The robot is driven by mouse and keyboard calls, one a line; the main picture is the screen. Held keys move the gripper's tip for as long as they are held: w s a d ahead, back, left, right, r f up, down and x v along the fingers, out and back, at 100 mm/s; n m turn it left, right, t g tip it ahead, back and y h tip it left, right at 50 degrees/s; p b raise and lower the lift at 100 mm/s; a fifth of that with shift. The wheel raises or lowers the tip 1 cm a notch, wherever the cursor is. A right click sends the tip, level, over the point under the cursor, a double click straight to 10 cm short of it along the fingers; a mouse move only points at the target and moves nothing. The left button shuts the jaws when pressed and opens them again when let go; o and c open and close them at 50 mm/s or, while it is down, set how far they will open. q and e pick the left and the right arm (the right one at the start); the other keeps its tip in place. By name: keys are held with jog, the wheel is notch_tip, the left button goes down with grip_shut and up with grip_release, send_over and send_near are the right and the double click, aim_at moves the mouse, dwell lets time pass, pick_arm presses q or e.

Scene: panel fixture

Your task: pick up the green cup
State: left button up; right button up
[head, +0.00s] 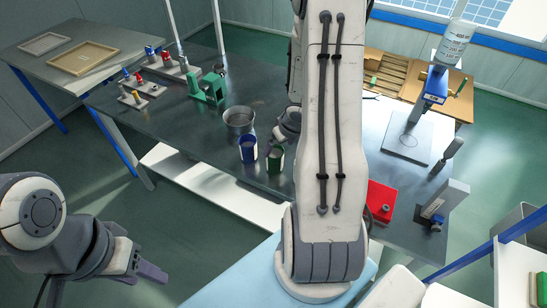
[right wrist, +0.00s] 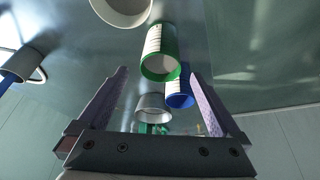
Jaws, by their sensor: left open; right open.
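The green cup (head: 275,158) stands on the dark table beside a blue cup (head: 248,149), just left of my right arm in the head view. In the right wrist view the green cup (right wrist: 160,52) shows its white label and open rim. It lies ahead of my right gripper (right wrist: 160,74), between the lines of its two spread fingers. That gripper is open, with no contact visible; in the head view its fingers are not clearly seen. My left gripper (head: 148,268) is open and empty at the lower left, away from the table.
The blue cup (right wrist: 180,92) is close beside the green cup, with a metal pot (head: 239,120) behind. A white round container (right wrist: 122,10) is near in the wrist view. A green fixture (head: 207,90) and a red box (head: 381,202) also sit on the table.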

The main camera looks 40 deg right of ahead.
aim_at(278, 152)
jog(key=shift+d+f, duration=0.15)
jog(key=shift+f, duration=0.35)
jog(key=b+x, duration=0.3)
jog(key=x, duration=0.1)
jog(key=shift+s, duration=0.1)
jog(key=b+x, duration=0.3)
jog(key=x, duration=0.3)
jog(key=shift+a+r, duration=0.1)
jog(key=shift+a, duration=0.15)
jog(key=shift+r, duration=0.1)
jog(key=c, duration=1.4)
